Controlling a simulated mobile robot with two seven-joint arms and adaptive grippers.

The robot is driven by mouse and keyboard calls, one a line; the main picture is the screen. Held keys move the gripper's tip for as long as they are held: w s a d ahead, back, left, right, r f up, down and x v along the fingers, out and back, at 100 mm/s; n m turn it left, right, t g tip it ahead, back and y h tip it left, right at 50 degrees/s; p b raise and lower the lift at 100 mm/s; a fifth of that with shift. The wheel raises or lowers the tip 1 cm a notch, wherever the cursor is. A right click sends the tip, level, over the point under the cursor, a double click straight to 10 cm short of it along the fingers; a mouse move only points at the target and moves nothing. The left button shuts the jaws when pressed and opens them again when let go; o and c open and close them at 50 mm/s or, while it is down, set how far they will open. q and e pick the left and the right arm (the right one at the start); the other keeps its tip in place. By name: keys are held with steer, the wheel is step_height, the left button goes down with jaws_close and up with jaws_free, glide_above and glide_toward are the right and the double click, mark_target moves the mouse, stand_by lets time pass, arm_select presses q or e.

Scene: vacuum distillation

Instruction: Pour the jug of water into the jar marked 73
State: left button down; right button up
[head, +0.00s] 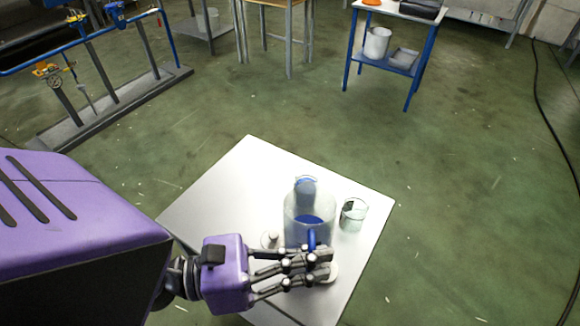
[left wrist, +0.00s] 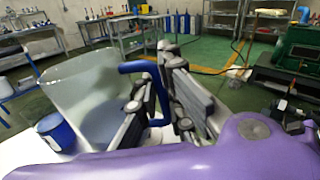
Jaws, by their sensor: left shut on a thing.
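A large clear jug (head: 296,218) with a blue handle stands over the white tabletop (head: 225,190) in the head view. Bluish content shows low inside it. In the left wrist view the jug (left wrist: 85,85) fills the left side and looks roughly upright. My left gripper (head: 322,262) is shut on the blue handle (left wrist: 142,67), its fingers on either side. A blue vessel (head: 305,187) shows behind the jug; a blue vessel (left wrist: 56,130) also shows in the left wrist view. A small clear beaker (head: 354,214) with a dark mark stands right of the jug. No 73 is readable. My right gripper is not in view.
A white round piece (head: 269,239) lies left of the jug, and another (head: 331,273) shows by my fingers. The tabletop's left part is bare. Green floor lies around; a blue-legged cart (head: 408,70) and a pipe rack (head: 110,105) stand farther back.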

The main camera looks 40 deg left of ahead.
arm_select(q)
steer(key=shift+s+d+f+m, duration=0.15)
steer(key=shift+s+d+m, duration=0.2)
steer(key=shift+m, duration=0.35)
steer(key=shift+r, duration=0.35)
step_height(320, 180, up, 8)
steer(key=p, duration=0.7)
steer(key=s+d+r+p, duration=0.1)
steer(key=s+d+p, duration=0.2)
steer(key=s, duration=0.4)
steer(key=s+d+r+p, duration=0.1)
steer(key=s+d+p, duration=0.2)
steer(key=s, duration=0.5)
steer(key=shift+r, duration=0.15)
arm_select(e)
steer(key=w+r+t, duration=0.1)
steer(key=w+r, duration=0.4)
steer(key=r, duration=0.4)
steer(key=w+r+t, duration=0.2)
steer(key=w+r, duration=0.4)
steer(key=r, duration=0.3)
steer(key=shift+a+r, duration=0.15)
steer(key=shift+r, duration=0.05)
arm_select(q)
steer(key=shift+w, duration=0.1)
